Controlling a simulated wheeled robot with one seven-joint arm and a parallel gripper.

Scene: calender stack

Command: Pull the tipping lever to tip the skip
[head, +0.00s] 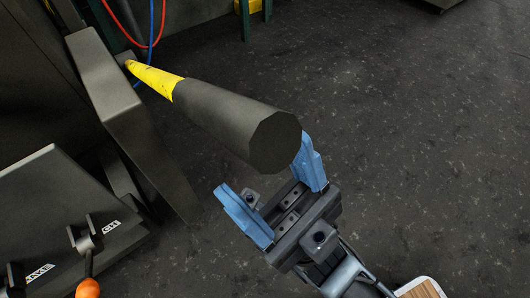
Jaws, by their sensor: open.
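The tipping lever appears to be the yellow bar (153,79) with a thick dark faceted grip (225,120), which reaches out from the dark metal body (125,105) at left toward the camera. My gripper (265,168) is open, with its two blue fingers spread to either side of the grip's near end. The right finger overlaps the grip's edge in the picture, and the left finger stands apart below it. I cannot tell whether either finger touches the grip. No skip can be clearly made out.
A sloped dark panel (50,215) at lower left carries a small lever with an orange knob (88,288) and partly hidden labels, one reading like "BRAKE". Red and blue hoses (150,30) hang behind the yellow bar. Dark speckled floor (420,150) is clear at right.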

